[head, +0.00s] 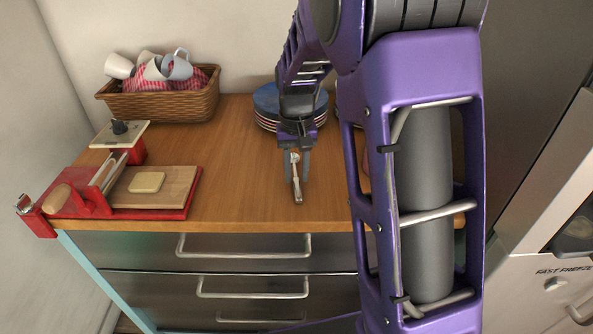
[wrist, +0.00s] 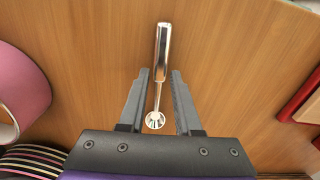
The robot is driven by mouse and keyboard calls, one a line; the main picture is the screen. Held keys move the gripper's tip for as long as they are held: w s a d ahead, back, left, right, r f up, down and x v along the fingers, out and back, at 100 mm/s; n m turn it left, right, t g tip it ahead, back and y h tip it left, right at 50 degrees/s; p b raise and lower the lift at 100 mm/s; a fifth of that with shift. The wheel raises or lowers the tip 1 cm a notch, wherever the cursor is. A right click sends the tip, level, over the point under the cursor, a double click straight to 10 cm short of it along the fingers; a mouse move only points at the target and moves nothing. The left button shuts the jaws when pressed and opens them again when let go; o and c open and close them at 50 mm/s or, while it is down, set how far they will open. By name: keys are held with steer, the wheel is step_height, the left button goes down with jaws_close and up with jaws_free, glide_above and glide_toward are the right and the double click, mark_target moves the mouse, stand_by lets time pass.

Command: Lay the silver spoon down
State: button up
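The silver spoon (wrist: 161,58) shows in the wrist view with its handle pointing up the picture and its round bowl (wrist: 155,120) low between my fingers. My gripper (wrist: 160,73) is open, with a visible gap between each finger and the spoon. In the head view the spoon (head: 296,180) is over the wooden counter (head: 245,180), between the fingers of my gripper (head: 298,174). It appears to lie on the counter, but the exact contact underneath cannot be made out.
A stack of plates (head: 266,103) stands behind my gripper. A wicker basket (head: 160,104) with cups and a checkered cloth is at the back left. A red-framed board (head: 165,190) with a yellow block is at the left. Bare counter lies between board and spoon.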

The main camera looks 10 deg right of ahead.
steer(key=o, duration=0.6)
steer(key=shift+c, duration=0.2)
step_height(320, 180, up, 17)
steer(key=p, duration=0.3)
steer(key=shift+r, duration=0.2)
